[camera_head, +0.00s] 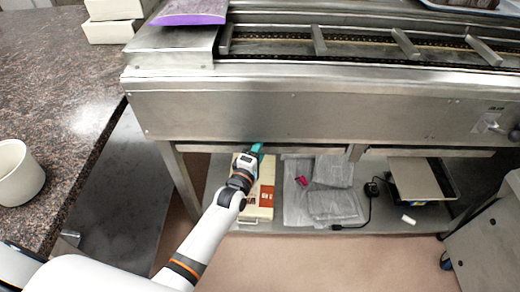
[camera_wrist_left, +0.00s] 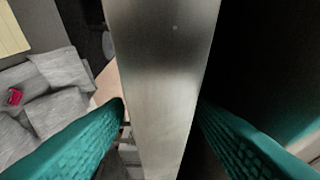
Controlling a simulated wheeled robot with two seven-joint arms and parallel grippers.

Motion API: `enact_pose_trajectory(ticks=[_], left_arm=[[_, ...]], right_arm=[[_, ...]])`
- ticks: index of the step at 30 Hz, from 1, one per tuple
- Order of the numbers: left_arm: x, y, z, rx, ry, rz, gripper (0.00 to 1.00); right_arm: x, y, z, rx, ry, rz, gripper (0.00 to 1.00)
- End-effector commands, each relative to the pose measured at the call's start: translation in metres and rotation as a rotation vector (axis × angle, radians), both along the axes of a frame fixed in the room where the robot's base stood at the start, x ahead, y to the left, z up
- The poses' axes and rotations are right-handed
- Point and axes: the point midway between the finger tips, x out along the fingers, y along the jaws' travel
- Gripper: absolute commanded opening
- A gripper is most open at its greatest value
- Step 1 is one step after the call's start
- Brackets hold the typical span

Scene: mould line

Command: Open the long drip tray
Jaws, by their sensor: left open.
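The long drip tray (camera_head: 305,149) shows in the head view as a thin metal front under the left part of the steel conveyor. It looks pushed in beneath the conveyor body. My left gripper (camera_head: 256,149) is at this front, left of its right end. In the left wrist view a metal strip (camera_wrist_left: 165,70), seemingly the tray's front, stands between the two teal fingers. The fingers are apart, with a dark gap at the right one; contact at the left one cannot be told. My right gripper is not in view.
The steel conveyor (camera_head: 320,112) overhangs the tray. A second metal front (camera_head: 430,153) lies to its right. The lower shelf holds grey bags (camera_head: 325,203), a box (camera_head: 262,208) and a scale-like device (camera_head: 415,180). A granite counter (camera_head: 50,100) stands left. Floor in front is clear.

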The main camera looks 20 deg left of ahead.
Motion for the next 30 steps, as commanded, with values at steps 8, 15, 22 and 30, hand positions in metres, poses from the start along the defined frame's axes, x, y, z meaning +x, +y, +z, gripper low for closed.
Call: enact_pose_trajectory(ticks=[8, 15, 22, 30], left_arm=[[0.000, 0.000, 0.000, 0.000, 0.000, 0.000, 0.43], [0.000, 0.000, 0.000, 0.000, 0.000, 0.000, 0.03], [-0.001, 0.000, 0.000, 0.000, 0.001, 0.000, 0.00], [-0.024, -0.007, 0.002, -0.001, 0.005, -0.001, 0.00]], right_arm=[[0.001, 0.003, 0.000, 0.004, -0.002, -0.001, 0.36], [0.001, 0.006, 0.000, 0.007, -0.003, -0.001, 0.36], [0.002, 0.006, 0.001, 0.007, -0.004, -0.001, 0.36], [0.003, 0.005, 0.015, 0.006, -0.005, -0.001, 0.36]])
